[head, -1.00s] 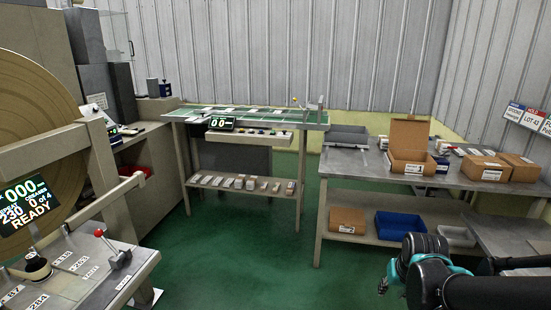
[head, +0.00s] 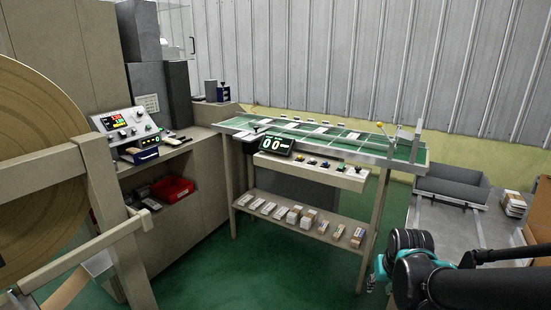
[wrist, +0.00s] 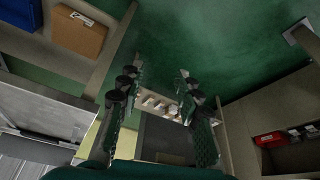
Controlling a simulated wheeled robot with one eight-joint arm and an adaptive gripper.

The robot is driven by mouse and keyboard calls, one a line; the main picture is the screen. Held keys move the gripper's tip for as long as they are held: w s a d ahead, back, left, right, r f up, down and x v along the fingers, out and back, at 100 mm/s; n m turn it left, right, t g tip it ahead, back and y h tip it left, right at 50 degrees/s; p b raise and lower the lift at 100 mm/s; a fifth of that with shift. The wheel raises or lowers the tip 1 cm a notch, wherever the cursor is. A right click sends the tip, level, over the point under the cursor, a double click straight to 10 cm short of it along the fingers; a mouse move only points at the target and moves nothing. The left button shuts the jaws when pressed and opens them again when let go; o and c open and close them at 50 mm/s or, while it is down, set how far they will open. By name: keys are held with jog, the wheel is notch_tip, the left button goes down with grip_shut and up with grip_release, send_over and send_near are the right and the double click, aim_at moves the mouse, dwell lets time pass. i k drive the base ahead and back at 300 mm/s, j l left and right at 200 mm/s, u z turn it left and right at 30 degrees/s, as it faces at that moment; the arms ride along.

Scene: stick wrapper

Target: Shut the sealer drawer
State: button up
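A small sealer (head: 125,120) with a sloped control panel, lit screen and knobs stands on the beige counter at the left of the head view. A dark blue drawer-like part (head: 147,156) sticks out at its lower front, with pale material on top. I cannot tell how far out it is. My gripper (wrist: 158,78) is open and empty in the wrist view, its two dark fingers apart over the floor. In the head view my arm is at the lower right, well away from the sealer.
A green-topped conveyor table (head: 340,140) stands between my arm and the sealer's counter. Its lower shelf (head: 290,225) bears several small packs. A large brown roll on a beige frame (head: 97,185) blocks the near left. A red bin (head: 172,189) sits under the counter. Green floor is clear in the middle.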

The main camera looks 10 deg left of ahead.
aim_at(143, 156)
jog(key=i+u, duration=0.4)
jog(key=i+l+u, duration=0.1)
jog(key=u, duration=0.25)
jog(key=i+l+u, duration=0.25)
jog(key=i+u, duration=0.15)
jog(key=u, duration=0.65)
